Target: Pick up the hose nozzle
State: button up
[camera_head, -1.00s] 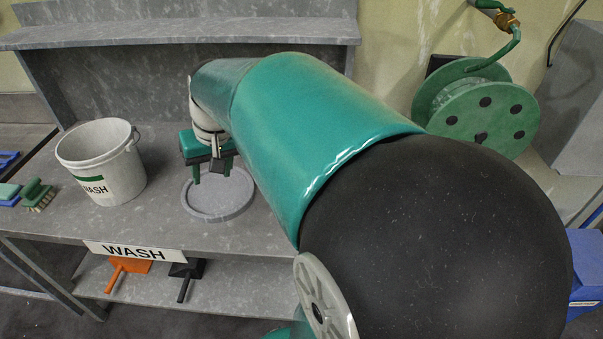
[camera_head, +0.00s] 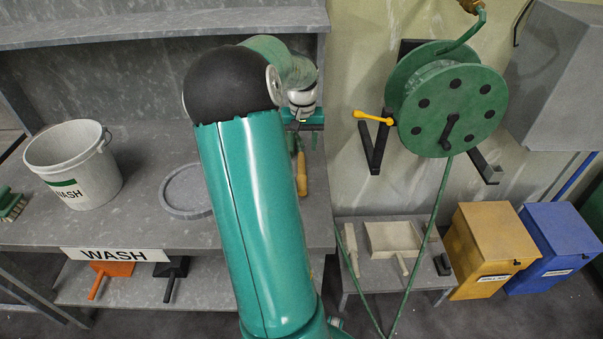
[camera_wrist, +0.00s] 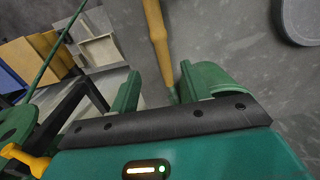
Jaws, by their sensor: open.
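A yellow piece that looks like the hose nozzle (camera_head: 372,117) rests on a black wall bracket, left of the green hose reel (camera_head: 440,98). In the wrist view a yellow piece (camera_wrist: 28,160) that seems the same shows at the lower left, outside the jaws. My gripper (camera_head: 301,146) is open, pointing down over the right end of the grey worktop, left of the yellow piece and apart from it. In the wrist view the gripper (camera_wrist: 163,90) has both green fingers spread. A wooden handle (camera_wrist: 157,40) shows beyond the gap between them; whether it touches a finger is unclear.
The worktop (camera_head: 135,150) bears a white pail (camera_head: 75,165) and a round grey plate (camera_head: 185,192). A green hose (camera_head: 428,235) hangs from the reel in a loop. Below stand a low table (camera_head: 375,285), a yellow bin (camera_head: 490,250) and a blue bin (camera_head: 562,245).

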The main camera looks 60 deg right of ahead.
aim_at(302, 170)
jog(key=f, duration=1)
jog(key=shift+w+d+f, duration=0.15)
jog(key=shift+d+f, duration=0.05)
grip_shut()
